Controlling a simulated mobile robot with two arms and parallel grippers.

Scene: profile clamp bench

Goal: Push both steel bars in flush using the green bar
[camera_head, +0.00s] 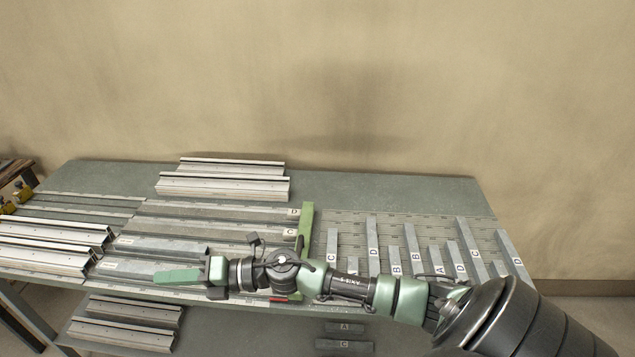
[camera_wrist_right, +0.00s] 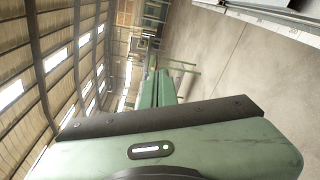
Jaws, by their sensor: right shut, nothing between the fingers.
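A green bar (camera_head: 306,222) stands out across the bench, with its near part hidden behind my right arm. Long grey steel bars lie left of it: one with label D (camera_head: 220,212) and one with label C (camera_head: 210,228). Their right ends come close to the green bar; whether they touch it I cannot tell. More bars (camera_head: 165,246) lie nearer, partly covered by my arm. My right gripper (camera_head: 160,277) is shut and empty, pointing left over the near edge of the bench. Its green fingers (camera_wrist_right: 158,90) also show in the right wrist view. My left gripper is out of view.
Short lettered blocks (camera_head: 373,250) stand on a slotted plate at the right. Silver profiles lie at the back (camera_head: 225,186) and at the left (camera_head: 50,240). A lower shelf holds more profiles (camera_head: 120,325) and lettered blocks (camera_head: 345,345). A wall (camera_head: 300,80) stands behind the bench.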

